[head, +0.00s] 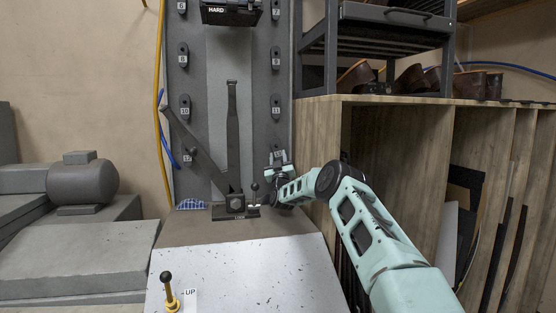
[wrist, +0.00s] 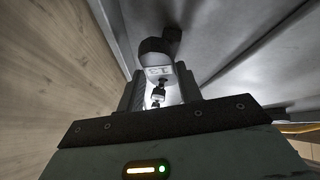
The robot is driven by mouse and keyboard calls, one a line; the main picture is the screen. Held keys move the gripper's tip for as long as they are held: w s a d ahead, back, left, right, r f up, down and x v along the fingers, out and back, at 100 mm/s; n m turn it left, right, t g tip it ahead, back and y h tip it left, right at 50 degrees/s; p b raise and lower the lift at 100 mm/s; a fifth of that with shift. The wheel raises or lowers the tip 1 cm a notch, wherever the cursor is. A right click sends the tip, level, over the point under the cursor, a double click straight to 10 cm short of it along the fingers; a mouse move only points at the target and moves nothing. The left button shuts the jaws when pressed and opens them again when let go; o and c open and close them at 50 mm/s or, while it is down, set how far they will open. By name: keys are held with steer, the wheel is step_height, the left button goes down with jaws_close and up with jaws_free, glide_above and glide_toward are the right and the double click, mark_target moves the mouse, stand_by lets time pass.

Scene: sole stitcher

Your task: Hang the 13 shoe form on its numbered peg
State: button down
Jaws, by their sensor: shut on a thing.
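My gripper (head: 279,176) is at the lower end of the right-hand column of numbered pegs, close to the grey panel. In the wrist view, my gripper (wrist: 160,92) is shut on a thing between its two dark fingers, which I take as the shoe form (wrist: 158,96). Just beyond the fingertips is a dark rounded piece (wrist: 155,46) with a pale label (wrist: 159,72), whose number I cannot read. Whether the form is on a peg or only beside it, I cannot tell.
Numbered pegs, such as 10 (head: 185,104) and 11 (head: 276,104), line the panel's two sides. A wooden cabinet (head: 390,180) stands close on the right.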

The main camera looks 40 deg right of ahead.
steer(key=c, duration=0.9)
jaws_free()
steer(key=shift+s+d+r, duration=0.25)
steer(key=shift+s+d, duration=0.05)
steer(key=shift+d, duration=0.1)
steer(key=shift+o, duration=0.2)
steer(key=shift+w+a+f, duration=0.15)
steer(key=shift+a+f, duration=0.05)
steer(key=shift+f, duration=0.1)
steer(key=s+a+f+p, duration=0.1)
steer(key=s+a+f, duration=0.1)
steer(key=s+a, duration=0.8)
steer(key=shift+s+f, duration=0.25)
steer(key=shift+s, duration=0.95)
steer(key=shift+a, duration=0.1)
